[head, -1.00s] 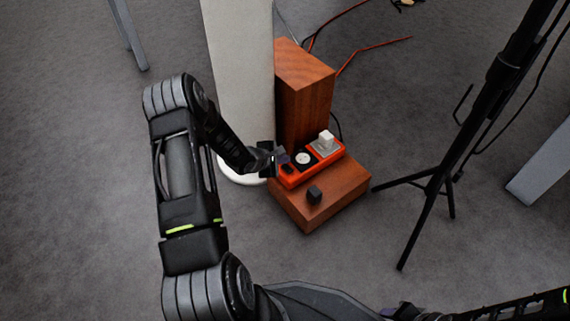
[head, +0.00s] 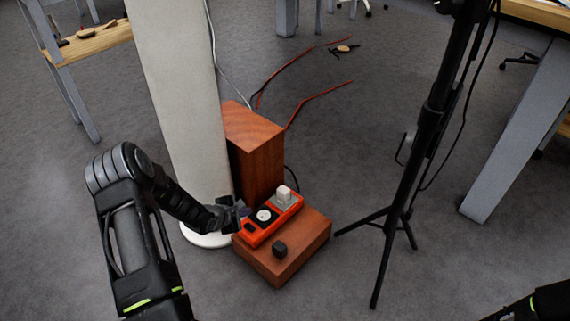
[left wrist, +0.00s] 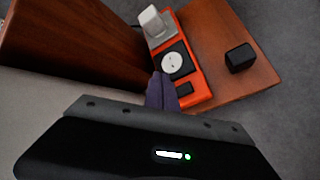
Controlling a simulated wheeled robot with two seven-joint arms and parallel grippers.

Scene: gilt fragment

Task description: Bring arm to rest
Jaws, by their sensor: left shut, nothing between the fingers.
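My left gripper (head: 243,209) is shut and empty. It is at the left end of an orange power strip (head: 272,217), and I cannot tell whether it touches it. In the left wrist view the gripper's purple fingers (left wrist: 161,90) are together beside the strip (left wrist: 196,75). My left arm (head: 140,230) comes in from the left and is bent at the elbow. Part of my right arm (head: 540,305) shows at the lower right corner; its gripper is out of view.
The strip lies on a low wooden block (head: 290,250) with a black cube (head: 280,249); a white plug (head: 283,194) sits on it. A taller wooden block (head: 255,155) and white column (head: 180,110) stand behind. A black tripod (head: 400,190) stands right. Floor between is clear.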

